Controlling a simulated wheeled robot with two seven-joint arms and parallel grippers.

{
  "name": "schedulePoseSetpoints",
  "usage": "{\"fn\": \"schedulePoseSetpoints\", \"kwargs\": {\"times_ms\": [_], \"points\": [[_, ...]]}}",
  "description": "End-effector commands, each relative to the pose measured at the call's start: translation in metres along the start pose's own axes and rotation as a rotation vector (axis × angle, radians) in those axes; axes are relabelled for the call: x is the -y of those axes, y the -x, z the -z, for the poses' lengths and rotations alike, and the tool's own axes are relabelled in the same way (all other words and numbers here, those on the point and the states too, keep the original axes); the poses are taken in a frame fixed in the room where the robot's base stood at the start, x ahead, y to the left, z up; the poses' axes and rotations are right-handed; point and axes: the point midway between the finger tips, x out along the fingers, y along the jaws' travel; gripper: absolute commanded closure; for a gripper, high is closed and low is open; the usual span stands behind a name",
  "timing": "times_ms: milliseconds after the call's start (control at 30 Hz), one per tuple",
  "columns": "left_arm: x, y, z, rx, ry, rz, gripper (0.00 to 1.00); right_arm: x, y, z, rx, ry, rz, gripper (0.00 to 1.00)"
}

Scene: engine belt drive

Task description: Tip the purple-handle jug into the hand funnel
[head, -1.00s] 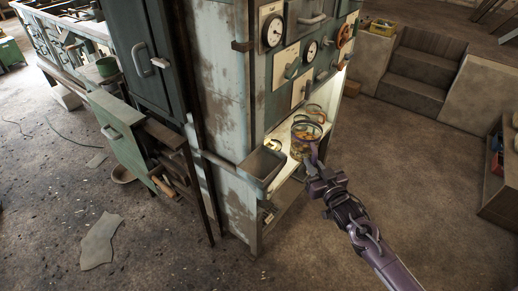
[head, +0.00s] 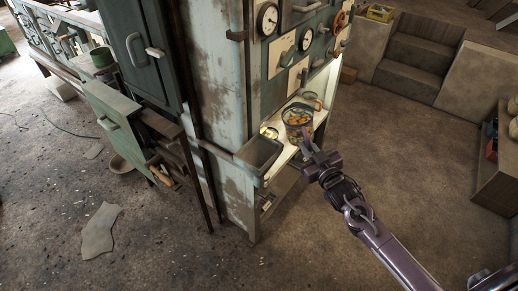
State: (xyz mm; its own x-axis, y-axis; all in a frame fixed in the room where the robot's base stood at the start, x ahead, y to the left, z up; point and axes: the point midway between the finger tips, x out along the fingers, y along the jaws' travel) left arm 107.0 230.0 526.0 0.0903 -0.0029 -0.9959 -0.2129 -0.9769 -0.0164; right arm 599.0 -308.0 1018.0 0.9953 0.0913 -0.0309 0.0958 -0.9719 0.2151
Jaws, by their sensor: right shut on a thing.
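A clear glass jug (head: 296,124) with orange and yellow contents stands upright, as far as I can tell, at the lit shelf of the cabinet. My right gripper (head: 308,149) is at its near side, shut on what looks like the jug's handle. The gripper hides the handle, so I cannot make out its colour. A grey open-topped hopper (head: 258,157) is fixed to the cabinet's corner, left of the jug; I cannot tell whether it is the hand funnel. My left gripper is not in view.
Another glass vessel with a reddish rim (head: 313,98) stands behind the jug on the shelf (head: 287,153). Gauges (head: 267,19) and a red handwheel (head: 341,20) are on the panel above. The floor (head: 400,150) at right is clear.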

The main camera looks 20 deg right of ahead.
Motion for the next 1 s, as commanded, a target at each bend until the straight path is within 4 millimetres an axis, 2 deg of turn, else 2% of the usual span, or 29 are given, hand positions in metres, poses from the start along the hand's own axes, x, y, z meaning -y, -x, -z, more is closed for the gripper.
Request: {"fn": "schedulePoseSetpoints", "kwargs": {"times_ms": [267,1000], "points": [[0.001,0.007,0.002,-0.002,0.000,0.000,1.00,0.004,-0.001,0.013,0.020,0.138,0.000,1.00],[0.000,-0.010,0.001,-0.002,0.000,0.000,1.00,0.025,-0.004,0.006,0.078,0.503,-0.002,1.00]]}}
